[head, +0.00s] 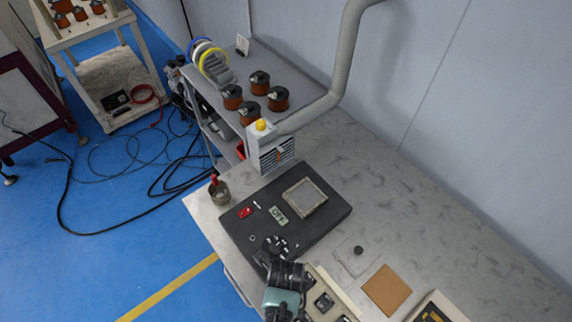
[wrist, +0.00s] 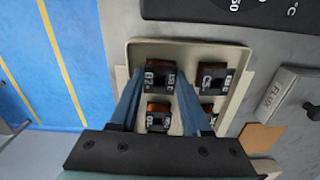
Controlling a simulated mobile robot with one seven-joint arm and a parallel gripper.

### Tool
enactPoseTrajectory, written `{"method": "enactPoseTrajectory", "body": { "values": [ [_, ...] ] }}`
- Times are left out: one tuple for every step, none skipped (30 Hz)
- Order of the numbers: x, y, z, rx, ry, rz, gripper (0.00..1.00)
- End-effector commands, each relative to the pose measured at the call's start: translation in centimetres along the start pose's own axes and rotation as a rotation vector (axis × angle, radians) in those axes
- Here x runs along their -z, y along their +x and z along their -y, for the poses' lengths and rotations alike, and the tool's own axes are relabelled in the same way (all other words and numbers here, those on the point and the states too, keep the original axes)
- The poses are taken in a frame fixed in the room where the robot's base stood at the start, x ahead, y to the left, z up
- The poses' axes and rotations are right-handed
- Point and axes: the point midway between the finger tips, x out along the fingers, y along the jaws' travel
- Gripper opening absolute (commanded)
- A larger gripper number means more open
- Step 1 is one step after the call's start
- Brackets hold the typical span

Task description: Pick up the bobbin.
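Several small black bobbins with copper-brown windings and white labels sit in a cream tray (wrist: 233,60). The upper-left bobbin (wrist: 157,76) lies between the blue fingertips of my gripper (wrist: 161,84) in the wrist view. The fingers stand apart, one on each side of it; I cannot tell whether they touch it. Another bobbin (wrist: 213,78) is to its right, and a third (wrist: 158,112) is nearer the gripper body. In the head view the tray (head: 347,300) is at the bottom, partly hidden by my arm; bobbins (head: 323,302) show in it.
A black hot plate unit (head: 240,230) stands just behind the tray. A brown square pad (head: 387,290) lies right of it. A grey fume duct (head: 345,60) and a shelf with wire spools (head: 278,98) stand farther back. The bench's right side is largely clear.

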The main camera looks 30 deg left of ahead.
Motion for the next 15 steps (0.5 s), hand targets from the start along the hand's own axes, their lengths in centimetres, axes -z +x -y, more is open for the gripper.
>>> {"method": "enactPoseTrajectory", "body": {
  "values": [
    [0.00, -0.01, 0.00, 0.000, 0.000, 0.000, 0.19],
    [0.00, -0.02, 0.00, 0.000, 0.000, 0.000, 0.14],
    [0.00, -0.02, 0.00, 0.000, 0.000, 0.000, 0.07],
    [0.00, -0.02, 0.00, 0.000, 0.000, 0.000, 0.01],
    [0.00, -0.02, 0.00, 0.000, 0.000, 0.000, 0.00],
    [-0.01, -0.03, 0.01, 0.000, 0.000, 0.000, 0.00],
    [-0.01, -0.03, 0.01, 0.000, 0.000, 0.000, 0.00],
    [-0.01, -0.03, 0.01, 0.000, 0.000, 0.000, 0.00],
    [-0.01, -0.04, 0.01, 0.000, 0.000, 0.000, 0.00],
    [-0.01, -0.03, 0.01, 0.000, 0.000, 0.000, 0.00],
    [-0.01, -0.04, 0.01, 0.000, 0.000, 0.000, 0.00],
    [-0.01, -0.06, 0.01, 0.000, 0.000, 0.000, 0.00],
    [-0.02, -0.10, 0.02, 0.000, 0.000, 0.000, 0.00],
    [-0.02, -0.16, 0.02, 0.001, 0.000, 0.001, 0.00],
    [-0.03, -0.30, 0.04, 0.001, 0.000, 0.001, 0.00]
  ]
}}
